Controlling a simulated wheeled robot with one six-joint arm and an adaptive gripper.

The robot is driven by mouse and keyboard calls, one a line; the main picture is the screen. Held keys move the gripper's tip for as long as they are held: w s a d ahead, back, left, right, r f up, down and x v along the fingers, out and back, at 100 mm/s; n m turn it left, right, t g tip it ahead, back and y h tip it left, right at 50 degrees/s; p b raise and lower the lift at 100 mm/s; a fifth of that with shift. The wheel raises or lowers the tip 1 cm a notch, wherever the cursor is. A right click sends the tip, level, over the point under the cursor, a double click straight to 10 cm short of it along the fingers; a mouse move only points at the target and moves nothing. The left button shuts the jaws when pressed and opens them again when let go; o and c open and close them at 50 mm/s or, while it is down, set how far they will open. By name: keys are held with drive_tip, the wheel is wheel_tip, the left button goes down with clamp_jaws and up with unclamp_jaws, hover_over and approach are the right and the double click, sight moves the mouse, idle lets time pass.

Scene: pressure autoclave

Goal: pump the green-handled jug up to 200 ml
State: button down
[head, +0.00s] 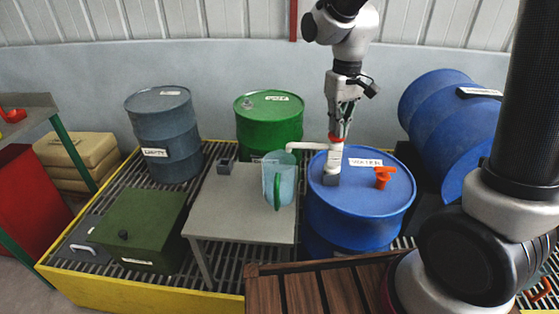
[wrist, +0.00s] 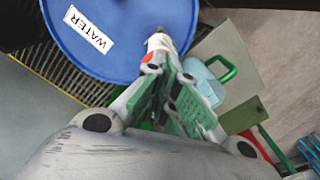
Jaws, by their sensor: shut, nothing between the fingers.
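The clear, bluish jug (head: 283,190) with a green handle stands upright on a small grey table in the head view. Its green handle also shows in the wrist view (wrist: 230,70). I cannot read its marks or level. The blue drum (head: 358,200) labelled WATER stands right of it. A white hand pump (head: 333,163) with a red collar rises from the drum lid, and its spout (head: 305,146) reaches left over the jug. My gripper (head: 341,130) is shut and empty, pointing down at the pump top. In the wrist view, its fingers (wrist: 175,95) partly hide the pump.
An orange tap (head: 383,177) sits on the drum lid. A green drum (head: 269,125) and a grey drum (head: 163,135) stand behind. A blue drum (head: 450,125) lies at right. A green box (head: 138,228) stands at left, and a wooden slatted surface (head: 320,290) lies in front.

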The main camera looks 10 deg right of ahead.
drive_tip(key=shift+r, duration=2.5)
drive_tip(key=shift+f, duration=0.15)
drive_tip(key=shift+f, duration=2.4)
drive_tip(key=shift+r, duration=2.55)
wheel_tip(320, 180, up, 6)
